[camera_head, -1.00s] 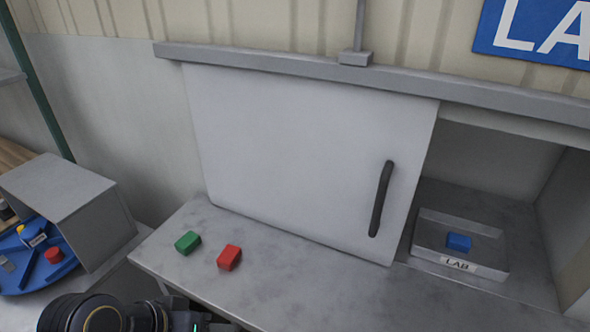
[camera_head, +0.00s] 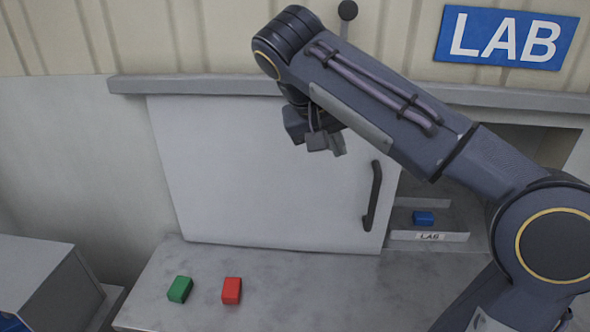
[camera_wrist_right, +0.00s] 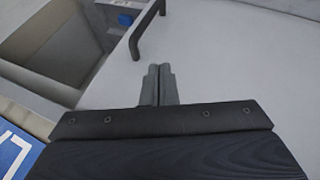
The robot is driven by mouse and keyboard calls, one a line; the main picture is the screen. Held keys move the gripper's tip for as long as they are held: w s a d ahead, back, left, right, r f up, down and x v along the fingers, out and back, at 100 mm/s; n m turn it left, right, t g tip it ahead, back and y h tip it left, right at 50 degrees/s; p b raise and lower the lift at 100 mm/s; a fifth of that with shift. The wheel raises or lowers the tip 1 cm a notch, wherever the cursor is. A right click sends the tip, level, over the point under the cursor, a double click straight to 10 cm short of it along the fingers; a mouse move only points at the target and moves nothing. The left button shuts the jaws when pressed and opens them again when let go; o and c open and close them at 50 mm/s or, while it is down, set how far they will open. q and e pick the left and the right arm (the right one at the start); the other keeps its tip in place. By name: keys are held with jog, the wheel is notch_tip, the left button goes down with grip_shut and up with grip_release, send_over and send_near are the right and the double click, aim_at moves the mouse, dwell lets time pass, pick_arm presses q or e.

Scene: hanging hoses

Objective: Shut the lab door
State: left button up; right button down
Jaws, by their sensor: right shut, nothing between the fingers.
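The lab door (camera_head: 265,175) is a white sliding panel under a grey rail, with a dark vertical handle (camera_head: 372,196) near its right edge. The opening to its right is uncovered, partly hidden behind my right arm. My right gripper (camera_head: 325,143) is in front of the upper part of the panel, left of and above the handle. It is shut and empty. In the right wrist view the shut fingers (camera_wrist_right: 158,85) point at the white panel, apart from the handle (camera_wrist_right: 146,30). My left gripper is not in view.
A green block (camera_head: 180,289) and a red block (camera_head: 231,291) lie on the grey counter (camera_head: 330,295). A blue LAB sign (camera_head: 507,38) hangs above. A grey box (camera_head: 45,280) stands at left.

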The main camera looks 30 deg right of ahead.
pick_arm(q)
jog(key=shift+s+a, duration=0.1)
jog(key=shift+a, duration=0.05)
pick_arm(e)
jog(key=d+f, duration=0.8)
jog(key=shift+w+d+f, duration=0.2)
jog(key=shift+w+d, duration=0.1)
jog(key=shift+w, duration=0.1)
